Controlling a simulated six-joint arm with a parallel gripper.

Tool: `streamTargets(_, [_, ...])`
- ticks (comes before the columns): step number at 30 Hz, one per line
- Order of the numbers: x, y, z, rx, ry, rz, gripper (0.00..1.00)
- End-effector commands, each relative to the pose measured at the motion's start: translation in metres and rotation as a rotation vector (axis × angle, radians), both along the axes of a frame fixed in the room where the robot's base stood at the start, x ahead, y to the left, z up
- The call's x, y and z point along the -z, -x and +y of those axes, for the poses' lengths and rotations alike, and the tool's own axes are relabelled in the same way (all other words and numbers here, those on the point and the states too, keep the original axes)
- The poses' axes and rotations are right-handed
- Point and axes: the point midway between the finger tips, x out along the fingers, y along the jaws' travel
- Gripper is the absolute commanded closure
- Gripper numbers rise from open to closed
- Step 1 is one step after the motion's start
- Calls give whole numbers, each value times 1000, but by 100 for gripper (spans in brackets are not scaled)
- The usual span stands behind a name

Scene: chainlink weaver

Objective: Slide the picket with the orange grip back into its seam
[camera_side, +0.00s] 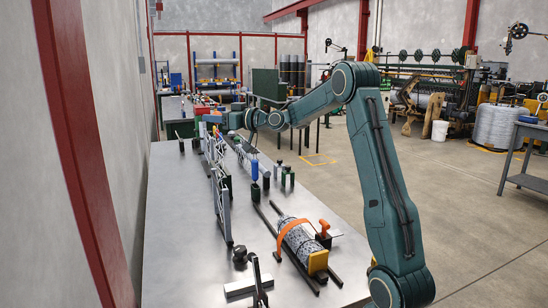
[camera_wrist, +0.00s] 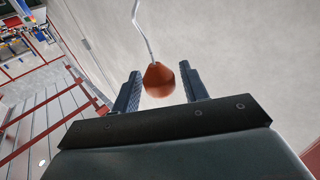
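The orange grip (camera_wrist: 158,80) is a rounded bulb that shows in the wrist view between the two fingers of my gripper (camera_wrist: 160,80). A thin, bent grey wire, the picket (camera_wrist: 145,32), runs up from the bulb. The fingers stand on either side of the grip, with a narrow gap at the right finger; contact at the left finger is not clear. My gripper looks open around it. In the side view, my gripper (camera_side: 212,118) is over the far part of the table, and the grip is too small to make out. The seam cannot be picked out clearly.
A steel table (camera_side: 180,220) runs along the wall (camera_side: 75,150). Upright mesh panels (camera_side: 220,190) stand along it. A blue-handled tool (camera_side: 254,170) and small dark posts stand beside them. A wire roll (camera_side: 300,240) with an orange strap lies near the front.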

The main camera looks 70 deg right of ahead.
Motion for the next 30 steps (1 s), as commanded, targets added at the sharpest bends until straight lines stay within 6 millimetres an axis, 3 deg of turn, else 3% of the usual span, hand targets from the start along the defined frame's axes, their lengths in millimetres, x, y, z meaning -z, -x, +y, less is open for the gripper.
streamTargets(1, [0,0,0,0,0,0,67])
streamTargets(6, [0,0,0,0,0,0,100])
streamTargets(17, [14,0,0,0,-2,2,100])
streamTargets(23, [48,0,0,-1,-5,6,100])
streamTargets(30, [101,1,0,-1,-6,7,100])
